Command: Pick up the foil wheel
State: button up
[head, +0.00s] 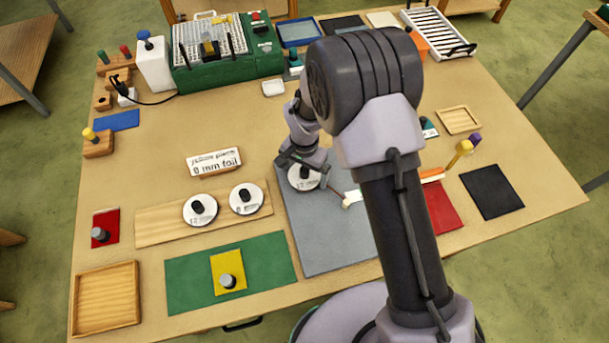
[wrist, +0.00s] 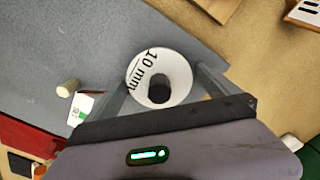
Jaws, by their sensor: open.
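A white disc wheel with a black knob, marked 10 mm, lies on the grey mat (head: 330,232). This wheel (head: 304,184) shows below my gripper (head: 304,163) in the head view, partly hidden by it. In the wrist view the wheel (wrist: 140,70) lies between the two open fingers of my gripper (wrist: 163,85), with its knob near the middle. I cannot tell whether the fingers touch it. Two similar wheels sit on a wooden board: one marked 12 mm (head: 201,218) and one marked 8 mm (head: 240,207).
A sign reading "8 mm foil" (head: 214,161) stands behind the board (head: 160,230). A pale-tipped stick (head: 350,198) lies on the mat right of the wheel. A green mat (head: 190,287) with a yellow square lies front left. A green machine (head: 225,65) stands at the back.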

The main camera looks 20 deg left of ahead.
aim_at(304, 168)
jog(key=shift+r, duration=0.1)
jog(key=c, duration=1.1)
jog(key=shift+r, duration=0.55)
notch_tip(304, 168, up, 2)
jog(key=shift+r, duration=0.15)
jog(key=s+d, duration=0.3)
jog(key=d, duration=0.1)
jog(key=s+d+r, duration=0.1)
jog(key=s+d, duration=0.2)
jog(key=d, duration=0.1)
jog(key=s+d, duration=0.4)
jog(key=shift+d+r, duration=0.3)
jog(key=shift+d, duration=0.05)
jog(key=o, duration=0.6)
jog(key=shift+w, duration=0.1)
jog(key=c, duration=0.6)
